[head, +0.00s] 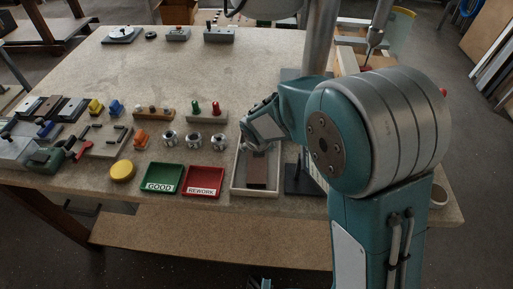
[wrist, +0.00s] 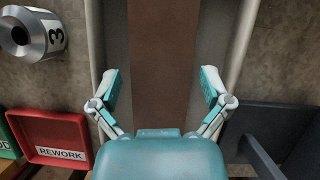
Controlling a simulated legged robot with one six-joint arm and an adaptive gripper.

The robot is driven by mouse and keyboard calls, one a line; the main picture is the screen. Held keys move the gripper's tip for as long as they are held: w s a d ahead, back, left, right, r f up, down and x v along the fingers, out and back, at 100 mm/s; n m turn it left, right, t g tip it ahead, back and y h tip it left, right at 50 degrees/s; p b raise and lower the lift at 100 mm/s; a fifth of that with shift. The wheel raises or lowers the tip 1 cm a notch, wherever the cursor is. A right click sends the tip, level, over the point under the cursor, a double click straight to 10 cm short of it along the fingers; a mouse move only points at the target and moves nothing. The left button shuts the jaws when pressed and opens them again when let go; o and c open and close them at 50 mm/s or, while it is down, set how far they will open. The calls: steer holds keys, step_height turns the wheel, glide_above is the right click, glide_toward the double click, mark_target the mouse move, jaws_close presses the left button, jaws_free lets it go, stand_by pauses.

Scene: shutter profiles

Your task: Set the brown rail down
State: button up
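The brown rail (head: 257,172) lies flat in a shallow pale-rimmed tray (head: 234,180) at the front of the bench. In the wrist view the rail (wrist: 164,60) runs straight away from my gripper (wrist: 161,88), between its two fingers. The fingers are spread, with a narrow gap showing on each side of the rail. In the head view my gripper (head: 250,148) is over the tray's back part and hides the rail's far end. How high the fingertips are above the tray floor is hard to tell.
A red REWORK tray (head: 203,181) and green GOOD tray (head: 162,178) stand left of the rail's tray. Several numbered metal cylinders (head: 194,140) stand behind them. A dark stand (head: 302,182) is close on the right. The bench's middle back (head: 180,70) is clear.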

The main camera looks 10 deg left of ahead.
steer(key=shift+d+r, duration=0.1)
steer(key=shift+d, duration=0.25)
steer(key=v, duration=1.1)
steer(key=shift+s+r, duration=0.15)
steer(key=shift+r, duration=0.25)
steer(key=s+d+r+m, duration=0.3)
steer(key=d+r+m, duration=0.1)
steer(key=d+m, duration=0.4)
steer(key=s+d+r+m, duration=0.35)
steer(key=d+m, duration=0.25)
steer(key=m, duration=0.4)
steer(key=s+d+m, duration=0.4)
steer(key=s+m, duration=0.2)
steer(key=m, duration=0.4)
steer(key=s+d+r+m, duration=0.1)
steer(key=s+d+m, duration=0.3)
steer(key=m, duration=0.6)
steer(key=shift+s+d+r+t+h, duration=0.3)
steer(key=shift+s+t+h, duration=0.1)
steer(key=shift+s, duration=0.85)
